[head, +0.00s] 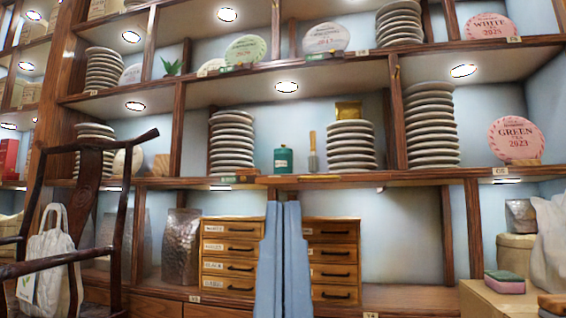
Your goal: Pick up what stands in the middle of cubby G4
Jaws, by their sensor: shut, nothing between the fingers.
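A teal canister (283,159) with a lid stands upright in the middle of the shelf bay left of the one whose tag seems to read G5. I cannot read a G4 tag there. A small grey item with a wooden handle (313,156) stands just right of it. A stack of tea cakes (231,146) is on its left, and another stack (351,148) with a gold packet on top is on its right. My gripper (284,208) shows as two blue-grey fingers, shut and empty, rising from the bottom edge. Its tips appear below the canister, apart from it.
Wooden drawer units (230,258) stand below, partly hidden by my gripper. A dark wooden chair (80,205) with a white bag blocks the left front. A box with sponges (505,282) is at lower right. A pink tea cake (515,138) stands in the right bay.

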